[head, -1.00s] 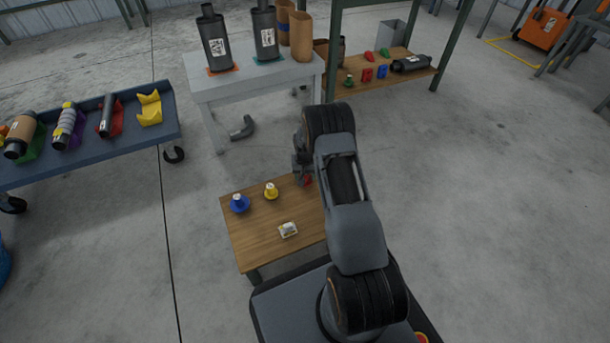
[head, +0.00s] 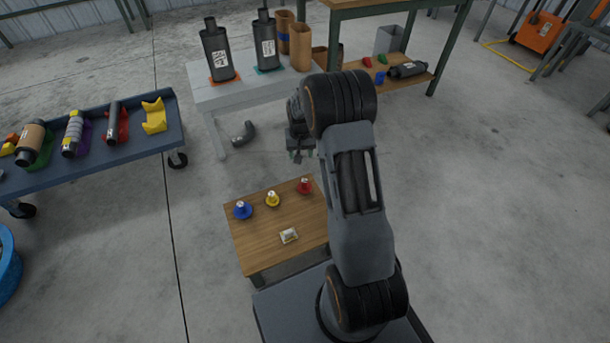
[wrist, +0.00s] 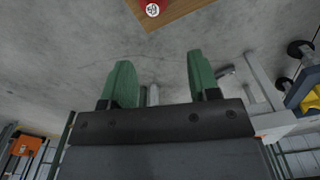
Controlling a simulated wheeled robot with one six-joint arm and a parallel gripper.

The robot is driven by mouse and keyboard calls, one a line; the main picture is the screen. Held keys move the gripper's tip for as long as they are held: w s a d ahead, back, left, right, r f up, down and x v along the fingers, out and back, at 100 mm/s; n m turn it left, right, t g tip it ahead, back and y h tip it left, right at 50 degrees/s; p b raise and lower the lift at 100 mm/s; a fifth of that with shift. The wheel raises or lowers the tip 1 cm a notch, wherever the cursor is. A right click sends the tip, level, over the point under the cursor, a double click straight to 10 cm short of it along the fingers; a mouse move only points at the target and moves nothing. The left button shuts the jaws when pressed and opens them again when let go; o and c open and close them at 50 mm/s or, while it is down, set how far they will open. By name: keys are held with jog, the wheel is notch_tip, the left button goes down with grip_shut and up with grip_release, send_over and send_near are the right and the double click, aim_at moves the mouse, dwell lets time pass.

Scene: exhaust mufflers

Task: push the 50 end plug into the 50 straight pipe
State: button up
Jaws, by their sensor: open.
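Three end plugs stand on the small wooden table: a blue plug (head: 242,211), a yellow plug (head: 272,200) and a red plug (head: 305,187). Their size marks are too small to read, so I cannot tell which is the 50. The red plug (wrist: 152,9) also shows at the top edge of the wrist view, with a white marked top. A dark straight pipe (head: 113,122) lies in a red cradle on the blue cart. My gripper (head: 301,156) is open and empty, above and behind the red plug. Its green fingers (wrist: 158,80) are spread apart in the wrist view.
A small white labelled item (head: 289,236) lies on the wooden table (head: 262,245). The blue cart (head: 130,155) stands at the left with other parts in cradles. A white bench (head: 215,95) with two mufflers stands behind. Bare floor lies between cart and table.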

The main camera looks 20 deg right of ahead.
jog(key=s+a+r+n+t, duration=0.1)
jog(key=s+a+r, duration=0.4)
jog(key=s+r, duration=0.6)
jog(key=s+a+r+n+t, duration=0.1)
jog(key=s+a+r, duration=0.1)
jog(key=s+r, duration=0.3)
jog(key=s+a+r+n, duration=0.1)
jog(key=s+a+r, duration=0.1)
jog(key=s, duration=0.6)
notch_tip(320, 180, up, 37)
jog(key=t+p, duration=0.1)
jog(key=p, duration=3.4)
jog(key=shift+a+n, duration=0.25)
jog(key=shift+n, duration=0.05)
jog(key=shift+o, duration=0.4)
jog(key=shift+s+f, duration=0.1)
jog(key=shift+f, duration=0.2)
jog(key=shift+c, duration=0.3)
